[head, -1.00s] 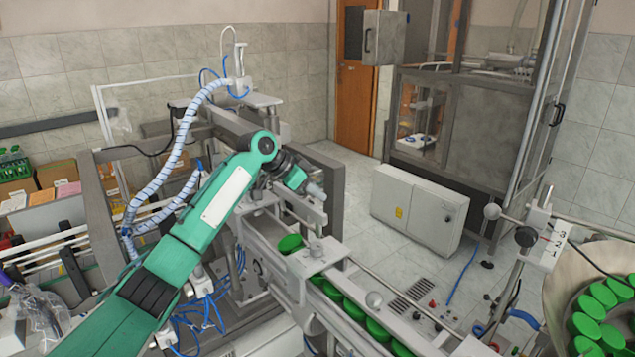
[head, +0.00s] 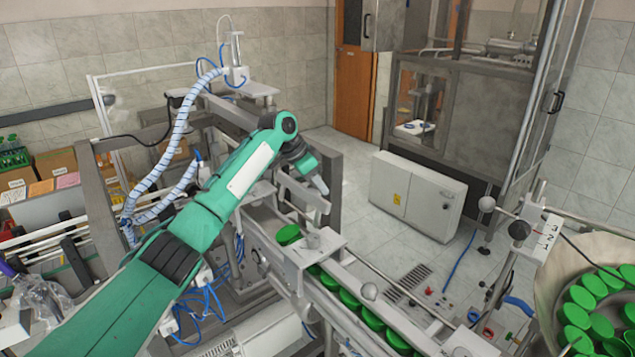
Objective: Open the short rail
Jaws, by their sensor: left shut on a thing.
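My left arm reaches in from the lower left, and its gripper (head: 319,184) is at the far end of the cap feeder, above the conveyor. The jaws are small in the picture and appear shut at a short metal rail piece (head: 303,194) beside the track. The contact itself is too small to make out clearly. More green caps (head: 350,299) line the conveyor channel toward the lower right. My right gripper is not in view.
A round bowl (head: 548,280) with several green caps stands at the right. A grey control box (head: 418,195) stands on the floor behind the conveyor. White-wrapped hoses (head: 165,165) run left of my arm.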

